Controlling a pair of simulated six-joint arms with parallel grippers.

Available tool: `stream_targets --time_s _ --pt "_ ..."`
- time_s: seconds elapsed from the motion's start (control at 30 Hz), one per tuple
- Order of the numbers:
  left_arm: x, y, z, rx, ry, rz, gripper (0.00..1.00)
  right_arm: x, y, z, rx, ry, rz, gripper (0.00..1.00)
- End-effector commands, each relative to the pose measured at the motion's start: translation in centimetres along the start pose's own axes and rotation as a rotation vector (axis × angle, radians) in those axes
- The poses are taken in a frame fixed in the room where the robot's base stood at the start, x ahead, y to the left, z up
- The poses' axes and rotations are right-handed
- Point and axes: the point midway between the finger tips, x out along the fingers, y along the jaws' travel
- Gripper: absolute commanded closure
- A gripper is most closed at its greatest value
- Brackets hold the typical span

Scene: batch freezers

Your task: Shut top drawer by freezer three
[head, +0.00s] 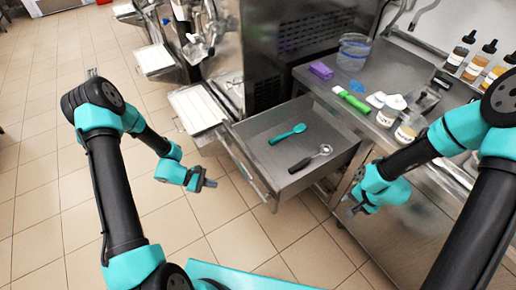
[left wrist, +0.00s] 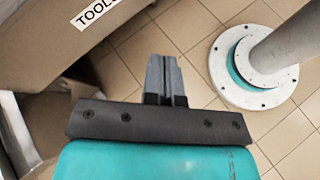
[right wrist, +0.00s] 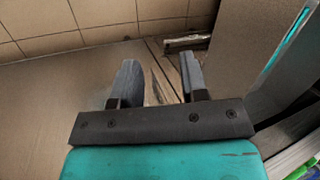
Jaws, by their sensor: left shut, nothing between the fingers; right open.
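The top drawer (head: 345,153) is pulled out from the steel counter. Its front panel, with a bar handle (head: 247,172), faces lower left. Inside lie a teal spatula (head: 288,134) and a black-handled metal scoop (head: 311,158). My left gripper (head: 210,184) is shut and empty, out in front of the drawer front and apart from it. In the left wrist view a panel with a label starting "TOOL" (left wrist: 94,13) shows at upper left, beyond the shut fingers (left wrist: 165,75). My right gripper (head: 352,208) is open and empty, beside the drawer's right side, low by the counter; its fingers also show in the right wrist view (right wrist: 157,80).
The counter top (head: 318,83) holds a purple sponge (head: 320,70), a green-handled brush (head: 351,99), a clear tub (head: 354,52), jars and several dropper bottles. Freezers with white trays (head: 197,108) stand left of the drawer. The tiled floor in front is clear.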

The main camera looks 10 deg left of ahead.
Motion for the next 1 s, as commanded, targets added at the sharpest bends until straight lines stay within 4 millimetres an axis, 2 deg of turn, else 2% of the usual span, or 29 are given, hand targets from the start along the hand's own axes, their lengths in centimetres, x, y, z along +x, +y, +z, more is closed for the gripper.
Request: stream_targets --time_s 0.03,0.2,0.4,0.77,1.0 --pt "-0.3 0.9 -0.9 -0.089 -0.048 0.088 1.0 1.3 1.2 1.3 -0.052 -0.016 0.009 0.6" --pt "-2.7 5.0 -3.4 -0.327 -0.228 0.391 1.0 4.3 4.6 5.0 -0.247 -0.042 0.019 0.6" --pt "-5.7 7.7 -5.7 -0.442 -0.366 0.617 1.0 5.9 6.6 7.6 -0.387 -0.058 0.022 0.6" --pt "-6.2 8.1 -5.9 -0.453 -0.385 0.645 1.0 6.0 6.9 7.9 -0.407 -0.057 0.021 0.6" --pt "-5.3 8.8 -5.7 -0.452 -0.384 0.643 1.0 6.0 6.8 7.8 -0.406 -0.057 0.021 0.6"
